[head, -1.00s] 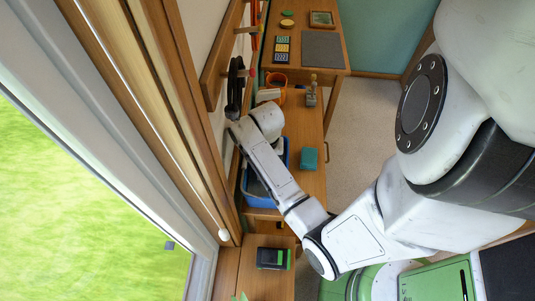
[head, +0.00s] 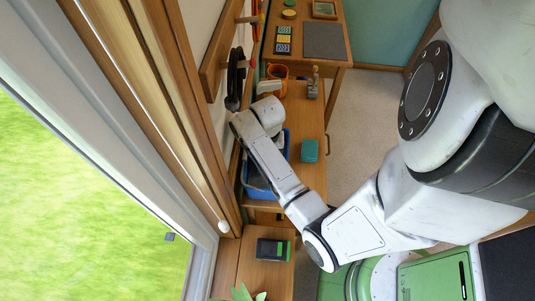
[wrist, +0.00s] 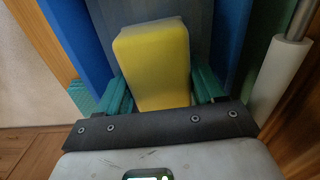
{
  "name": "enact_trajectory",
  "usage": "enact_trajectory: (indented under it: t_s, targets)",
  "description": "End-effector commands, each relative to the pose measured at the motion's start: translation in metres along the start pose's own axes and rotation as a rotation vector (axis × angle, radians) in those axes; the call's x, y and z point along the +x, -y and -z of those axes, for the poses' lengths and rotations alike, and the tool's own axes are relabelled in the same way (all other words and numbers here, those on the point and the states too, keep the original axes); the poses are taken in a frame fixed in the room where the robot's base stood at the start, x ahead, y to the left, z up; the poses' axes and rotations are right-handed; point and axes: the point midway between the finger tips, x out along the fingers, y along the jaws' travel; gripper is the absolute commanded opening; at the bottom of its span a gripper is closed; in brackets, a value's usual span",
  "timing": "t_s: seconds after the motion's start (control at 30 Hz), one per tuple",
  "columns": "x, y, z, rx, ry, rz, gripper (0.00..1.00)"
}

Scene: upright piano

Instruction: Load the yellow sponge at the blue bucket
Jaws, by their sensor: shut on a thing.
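The yellow sponge (wrist: 153,65) stands out in the middle of the wrist view, between the teal fingers of my gripper (wrist: 160,88), which is shut on it. The blue bucket (wrist: 70,35) shows as blue walls on both sides of the sponge, with a grey-blue surface behind it. The sponge appears at or within the bucket's opening; I cannot tell whether it touches the bucket. In the head view the bucket (head: 252,190) sits on the wooden bench, largely covered by my arm. The sponge and my gripper's fingers are hidden there.
A teal block (head: 309,151) stands on the bench right of the bucket. An orange container (head: 277,72) and a small grey tool (head: 312,88) are beyond it. A dark green-edged box (head: 272,249) lies nearer. A white cylinder (wrist: 280,75) is close on the wrist view's right.

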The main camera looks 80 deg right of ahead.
Motion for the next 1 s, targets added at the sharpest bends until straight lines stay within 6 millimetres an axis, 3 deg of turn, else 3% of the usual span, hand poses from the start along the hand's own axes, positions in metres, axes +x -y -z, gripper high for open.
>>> enact_trajectory:
  t_s: [1.0]
  targets:
    - [0.0091,0.0,0.0002,0.0,0.0,0.0,0.43]
